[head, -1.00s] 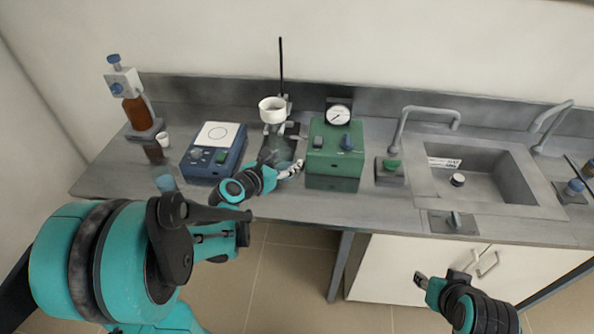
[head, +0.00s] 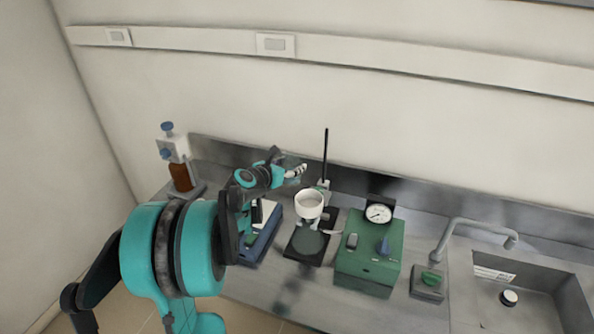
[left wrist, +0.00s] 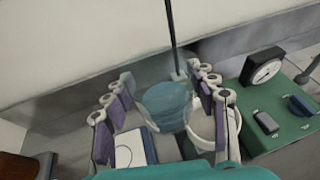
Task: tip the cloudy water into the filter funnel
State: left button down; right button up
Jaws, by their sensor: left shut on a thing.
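The white filter funnel (head: 309,207) stands on the bench by a dark upright rod, over a round glass vessel on a black base. My left gripper (head: 297,171) is raised just left of the funnel and above its rim. In the left wrist view my left gripper (left wrist: 163,97) is shut on a clear glass beaker (left wrist: 164,106) with bluish cloudy water in it. The beaker looks about upright. The funnel (left wrist: 203,132) shows behind the right fingers, partly hidden. In the head view the beaker is hard to make out. My right gripper is out of view.
A green box (head: 368,258) with a round gauge (head: 379,213) stands right of the funnel. A blue device (head: 262,240) stands left, partly behind my arm. An amber bottle (head: 181,176) is at the far left. A sink (head: 540,300) and tap (head: 470,228) are at right.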

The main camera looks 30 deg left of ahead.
pick_arm(q)
jog(key=shift+s+r, duration=0.1)
jog(key=shift+s, duration=0.35)
jog(key=shift+s+f+b, duration=0.15)
jog(key=shift+f+b, duration=0.05)
jog(key=shift+b, duration=0.15)
jog(key=shift+w+f+b, duration=0.3)
jog(key=shift+f+b, duration=0.25)
jog(key=shift+f, duration=0.4)
jog(key=shift+s+f+b, duration=0.15)
jog(key=shift+f+b, duration=0.35)
jog(key=shift+f, duration=0.15)
jog(key=shift+r+m+y+p, duration=0.3)
jog(key=shift+m+p, duration=0.1)
jog(key=shift+p, duration=0.2)
jog(key=shift+f, duration=0.1)
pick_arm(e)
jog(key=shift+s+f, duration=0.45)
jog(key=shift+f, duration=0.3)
pick_arm(q)
jog(key=shift+a+m, duration=0.2)
jog(key=shift+m, duration=0.1)
